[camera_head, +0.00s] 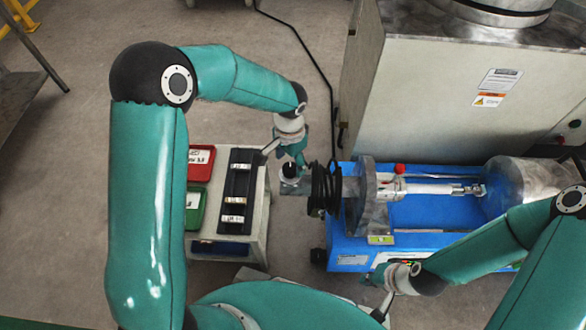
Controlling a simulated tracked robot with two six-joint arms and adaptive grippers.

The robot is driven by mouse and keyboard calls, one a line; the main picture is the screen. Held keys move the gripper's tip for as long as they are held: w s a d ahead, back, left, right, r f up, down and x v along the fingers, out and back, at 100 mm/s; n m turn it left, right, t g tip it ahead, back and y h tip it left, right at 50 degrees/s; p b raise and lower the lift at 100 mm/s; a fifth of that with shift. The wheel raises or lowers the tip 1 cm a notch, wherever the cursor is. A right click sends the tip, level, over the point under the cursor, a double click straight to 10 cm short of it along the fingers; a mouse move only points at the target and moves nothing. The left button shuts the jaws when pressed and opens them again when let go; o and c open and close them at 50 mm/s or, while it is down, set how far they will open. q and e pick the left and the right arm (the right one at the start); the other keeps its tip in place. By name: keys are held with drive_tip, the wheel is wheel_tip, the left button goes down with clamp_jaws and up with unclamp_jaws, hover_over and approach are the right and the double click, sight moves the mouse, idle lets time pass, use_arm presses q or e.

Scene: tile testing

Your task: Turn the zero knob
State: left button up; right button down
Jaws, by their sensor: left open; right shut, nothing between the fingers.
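A blue machine (350,230) stands right of centre, with a metal shaft (432,188) along it and a small red knob (400,169) on top. I cannot tell which part is the zero knob. A small black round part with a pale band (289,172) sits beside the machine's black coil (325,190). My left gripper (284,158) points down just above this black part. It is open, and I cannot tell whether it touches the part. My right gripper (384,311) is shut and empty, low in front of the blue machine and apart from it.
A pale bench (255,240) at centre left carries a black rack (239,190). A red bin (200,160) and a green bin (195,209) are beside it. A big grey cabinet (420,100) stands behind the machine. A black cable (318,65) crosses the open floor.

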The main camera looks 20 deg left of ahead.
sight(289, 169)
use_arm(q)
drive_tip(key=shift+f, duration=1.3)
drive_tip(key=shift+c, duration=0.3)
drive_tip(key=c, duration=1)
drive_tip(key=shift+d, duration=0.15)
drive_tip(key=shift+c, duration=0.4)
